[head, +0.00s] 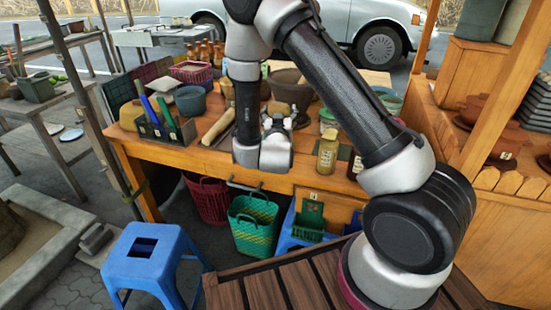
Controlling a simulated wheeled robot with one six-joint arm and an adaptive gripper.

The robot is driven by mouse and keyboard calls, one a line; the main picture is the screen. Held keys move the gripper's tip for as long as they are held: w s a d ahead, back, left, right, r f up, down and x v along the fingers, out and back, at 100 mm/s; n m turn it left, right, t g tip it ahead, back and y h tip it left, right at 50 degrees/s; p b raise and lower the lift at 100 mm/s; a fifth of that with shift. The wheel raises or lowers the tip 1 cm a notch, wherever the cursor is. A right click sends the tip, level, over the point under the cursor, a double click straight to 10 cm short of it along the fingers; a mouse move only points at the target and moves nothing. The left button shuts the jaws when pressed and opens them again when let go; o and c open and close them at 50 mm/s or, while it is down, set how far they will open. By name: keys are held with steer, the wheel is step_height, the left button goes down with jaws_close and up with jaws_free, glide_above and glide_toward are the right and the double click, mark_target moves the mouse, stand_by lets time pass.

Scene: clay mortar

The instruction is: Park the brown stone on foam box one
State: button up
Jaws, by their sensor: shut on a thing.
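My gripper (278,122) is over the middle of the wooden table, seen from behind. It is shut on a small tan-brown thing (278,107), which I take for the brown stone. The wrist and fingers hide most of it, and I cannot tell whether it touches the table. A wide brown clay mortar (290,84) stands behind the gripper. I cannot pick out foam box one for certain in this view.
The wooden table (180,155) is crowded. A tool caddy (165,130), a wooden pestle (218,127) and a grey-green bowl (190,100) stand left. A yellowish jar (327,152) stands right of my gripper. A blue stool (150,250) and baskets (253,222) are below.

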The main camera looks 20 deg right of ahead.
steer(key=a+m+h, duration=0.1)
steer(key=a+m+g+h, duration=0.1)
steer(key=a, duration=0.1)
steer(key=s+a+g+h, duration=0.1)
steer(key=h, duration=0.1)
steer(key=shift+s+a+r+m, duration=0.1)
steer(key=shift+a+r+m, duration=0.15)
steer(key=shift+r+m, duration=0.15)
steer(key=shift+s+a+f, duration=0.1)
steer(key=shift+a+f, duration=0.05)
steer(key=shift+f, duration=1.55)
steer(key=shift+a+f, duration=0.15)
steer(key=shift+f, duration=1.55)
steer(key=shift+s+a+f, duration=0.1)
steer(key=shift+a+f, duration=0.05)
steer(key=shift+f, duration=1.55)
steer(key=shift+f, duration=0.1)
steer(key=o, duration=1.9)
